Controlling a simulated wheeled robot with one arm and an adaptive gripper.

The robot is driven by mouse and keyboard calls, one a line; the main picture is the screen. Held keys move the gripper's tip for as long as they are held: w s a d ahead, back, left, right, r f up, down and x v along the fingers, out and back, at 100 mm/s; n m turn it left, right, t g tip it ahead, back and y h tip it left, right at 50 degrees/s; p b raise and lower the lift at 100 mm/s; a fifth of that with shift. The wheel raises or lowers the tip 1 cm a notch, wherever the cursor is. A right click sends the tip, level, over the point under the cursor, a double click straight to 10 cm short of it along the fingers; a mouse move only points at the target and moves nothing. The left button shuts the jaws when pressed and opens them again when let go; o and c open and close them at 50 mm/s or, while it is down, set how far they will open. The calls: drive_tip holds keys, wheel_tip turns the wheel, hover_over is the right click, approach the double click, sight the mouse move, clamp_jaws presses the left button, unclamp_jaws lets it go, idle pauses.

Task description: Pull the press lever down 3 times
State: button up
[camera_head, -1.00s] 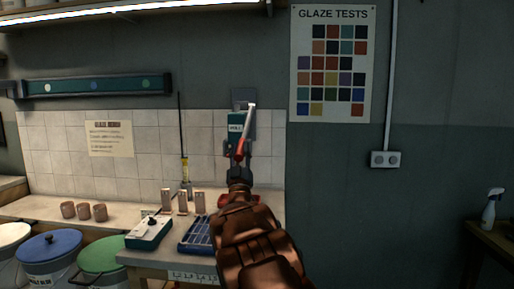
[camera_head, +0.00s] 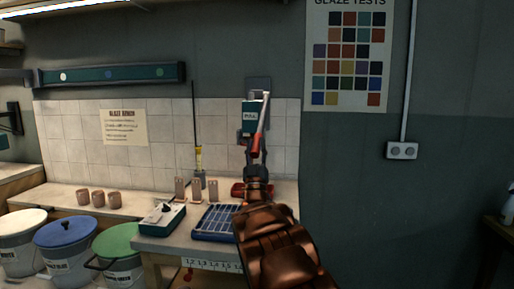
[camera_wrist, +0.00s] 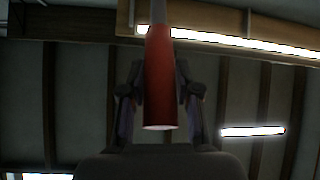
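The press lever is a pale metal rod with a red grip (camera_head: 256,145). In the head view it slants down in front of a green box marked PULL (camera_head: 252,115) on the wall. My gripper (camera_head: 254,152) is at the red grip's lower end. In the wrist view the red grip (camera_wrist: 160,85) hangs between the two fingers of my gripper (camera_wrist: 160,72), one close on each side, and the gripper looks shut on it. The exact contact is dark and partly hidden by the grip.
A bench below holds a blue tray (camera_head: 215,222), a green-and-white device (camera_head: 162,217) and several small clay pieces. Lidded buckets (camera_head: 65,235) stand at the left. A wall socket (camera_head: 402,151) and a glaze chart (camera_head: 347,60) are at the right.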

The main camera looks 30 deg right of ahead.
drive_tip(key=o, duration=0.4)
